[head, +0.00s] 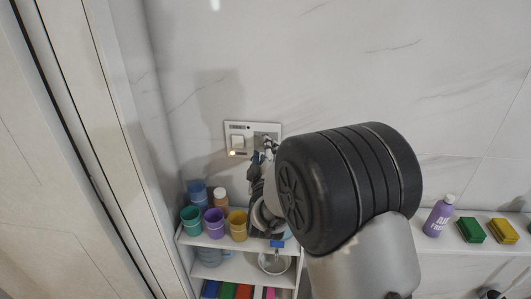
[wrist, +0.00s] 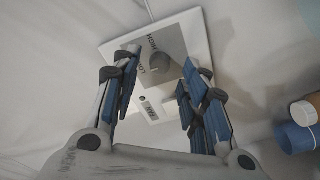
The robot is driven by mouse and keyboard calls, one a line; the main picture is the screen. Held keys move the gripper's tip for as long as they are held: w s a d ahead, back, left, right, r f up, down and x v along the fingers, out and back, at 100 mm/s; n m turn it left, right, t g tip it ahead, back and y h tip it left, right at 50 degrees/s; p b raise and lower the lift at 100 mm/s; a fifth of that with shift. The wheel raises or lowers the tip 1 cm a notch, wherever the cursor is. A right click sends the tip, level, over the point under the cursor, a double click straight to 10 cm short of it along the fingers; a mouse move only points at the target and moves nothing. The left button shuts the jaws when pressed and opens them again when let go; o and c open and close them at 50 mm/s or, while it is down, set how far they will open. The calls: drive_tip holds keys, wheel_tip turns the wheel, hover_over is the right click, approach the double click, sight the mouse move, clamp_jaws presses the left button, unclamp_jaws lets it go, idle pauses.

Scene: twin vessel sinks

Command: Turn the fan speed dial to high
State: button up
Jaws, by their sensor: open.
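A white wall plate (head: 231,128) with a rocker switch (head: 238,143) and a grey dial panel is mounted on the marble wall. In the wrist view the fan speed dial (wrist: 158,62) is a grey round knob on the grey panel, with HIGH and LOW lettering beside it. Its exact setting is too small to tell. My gripper (wrist: 161,72) is open, with one blue-padded finger on either side of the dial in the picture. I cannot tell whether they touch it. In the head view my gripper (head: 264,160) is at the plate's lower right, partly hidden by my arm.
A white shelf (head: 218,243) below the plate holds several coloured cups, including a purple cup (head: 214,222). A purple bottle (head: 438,215) and sponges (head: 471,230) stand on a ledge to the right. A door frame (head: 118,120) borders the left.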

drive_tip(key=shift+w, duration=0.85)
clamp_jaws()
